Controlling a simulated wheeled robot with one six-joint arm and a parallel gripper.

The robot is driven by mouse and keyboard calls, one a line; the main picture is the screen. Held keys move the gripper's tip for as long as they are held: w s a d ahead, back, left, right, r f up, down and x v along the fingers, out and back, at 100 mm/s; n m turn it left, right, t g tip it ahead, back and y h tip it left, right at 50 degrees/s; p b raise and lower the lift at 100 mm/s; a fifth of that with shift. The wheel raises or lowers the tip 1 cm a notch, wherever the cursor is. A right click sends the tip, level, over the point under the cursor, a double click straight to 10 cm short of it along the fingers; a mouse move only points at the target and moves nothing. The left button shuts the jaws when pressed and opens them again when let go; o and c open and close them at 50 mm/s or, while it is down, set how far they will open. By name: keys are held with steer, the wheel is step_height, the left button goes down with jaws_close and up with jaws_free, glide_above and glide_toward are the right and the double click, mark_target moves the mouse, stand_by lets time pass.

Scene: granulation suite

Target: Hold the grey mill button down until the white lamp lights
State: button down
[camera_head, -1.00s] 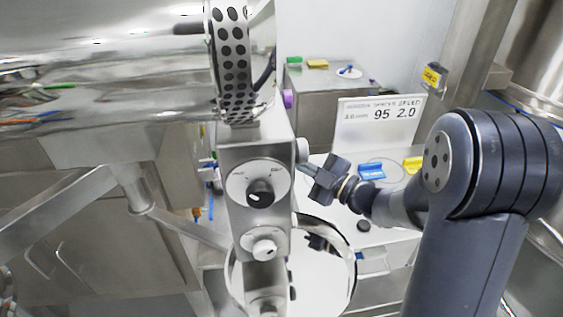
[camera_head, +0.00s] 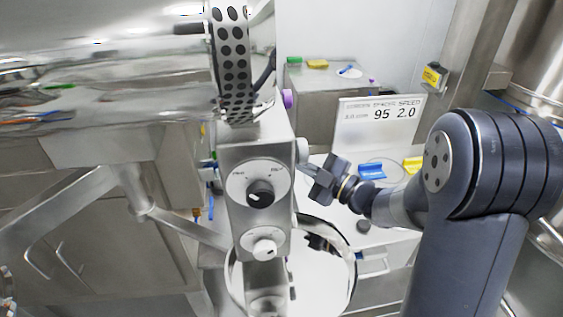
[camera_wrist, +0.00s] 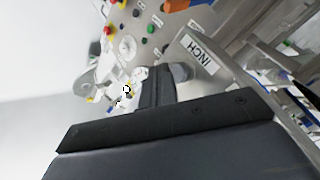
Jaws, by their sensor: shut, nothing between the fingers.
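My gripper (camera_head: 303,168) is shut and empty, with its tips close to the right side of the steel control post (camera_head: 240,220). In the wrist view the shut fingers (camera_wrist: 157,85) point up the picture. A rounded grey button-like part (camera_wrist: 181,72) shows just right of the fingertips, beside a plate marked INCH (camera_wrist: 197,52). I cannot tell if the fingers touch it, or if it is the mill button. A pale round part (camera_wrist: 127,45) sits on the panel among coloured buttons; I cannot tell whether it is the white lamp or lit.
The post carries a black rotary knob (camera_head: 260,193) and a pale knob (camera_head: 264,247). A pale round fitting (camera_head: 302,150) sticks out of its right side, just above my gripper. A sign reading 95 2.0 (camera_head: 380,122) stands behind. A large steel vessel (camera_head: 90,70) fills the upper left.

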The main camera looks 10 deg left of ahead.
steer(key=shift+a, duration=0.15)
steer(key=shift+s+a+b, duration=0.1)
steer(key=shift+a+b, duration=0.15)
steer(key=shift+b, duration=0.05)
steer(key=shift+s+a+b, duration=0.15)
steer(key=shift+a+b, duration=0.15)
steer(key=shift+a, duration=0.2)
stand_by(1.9)
steer(key=shift+d, duration=0.15)
stand_by(2.0)
steer(key=shift+w+d, duration=0.25)
steer(key=shift+d, duration=0.5)
steer(key=shift+d, duration=0.1)
steer(key=d, duration=0.2)
steer(key=w+d, duration=0.1)
steer(key=d, duration=0.1)
steer(key=shift+w+d+b, duration=0.2)
steer(key=shift+d+b, duration=0.1)
steer(key=shift+b, duration=0.1)
steer(key=shift+a, duration=0.1)
